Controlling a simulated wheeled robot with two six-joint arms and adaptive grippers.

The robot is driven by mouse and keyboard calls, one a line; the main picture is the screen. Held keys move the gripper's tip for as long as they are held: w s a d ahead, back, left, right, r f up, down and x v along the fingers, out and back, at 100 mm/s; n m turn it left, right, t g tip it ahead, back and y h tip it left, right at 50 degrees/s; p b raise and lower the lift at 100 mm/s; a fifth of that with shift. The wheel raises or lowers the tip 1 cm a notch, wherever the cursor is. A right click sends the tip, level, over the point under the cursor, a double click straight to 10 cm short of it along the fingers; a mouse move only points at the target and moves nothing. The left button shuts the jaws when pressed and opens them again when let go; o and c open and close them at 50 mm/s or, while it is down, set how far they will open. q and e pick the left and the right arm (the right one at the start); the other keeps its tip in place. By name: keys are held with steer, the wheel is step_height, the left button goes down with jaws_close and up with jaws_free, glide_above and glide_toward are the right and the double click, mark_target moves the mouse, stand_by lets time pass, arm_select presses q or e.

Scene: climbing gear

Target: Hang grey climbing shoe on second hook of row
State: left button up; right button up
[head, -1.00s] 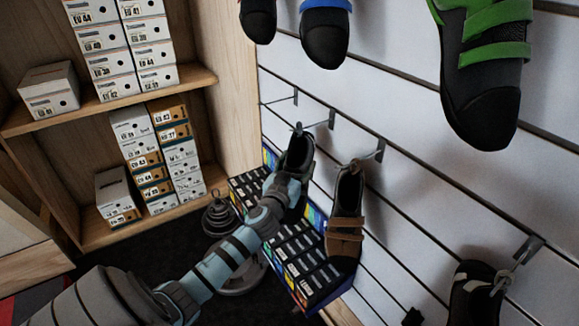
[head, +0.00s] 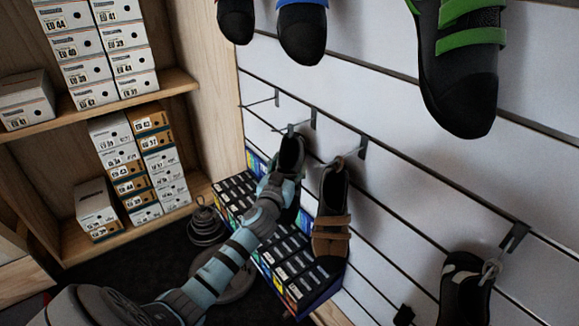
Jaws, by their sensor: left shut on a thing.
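The grey climbing shoe (head: 292,152) is dark and hangs heel up, toe down, in front of the slatted wall. My left gripper (head: 284,184) is shut on it from the left, and my arm hides part of it. The shoe's top is at the tip of the second hook (head: 312,119) of the row; I cannot tell whether its loop is around the hook. The first hook (head: 277,98) is empty. My right gripper is not in view.
A brown-strapped shoe (head: 331,215) hangs close on the right, on the third hook (head: 362,148). A black and white shoe (head: 463,290) hangs further right. Larger shoes, one with green straps (head: 455,80), hang above. A rack of small boxes (head: 290,255) stands below.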

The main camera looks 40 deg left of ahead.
arm_select(q)
steer(key=o, duration=1.7)
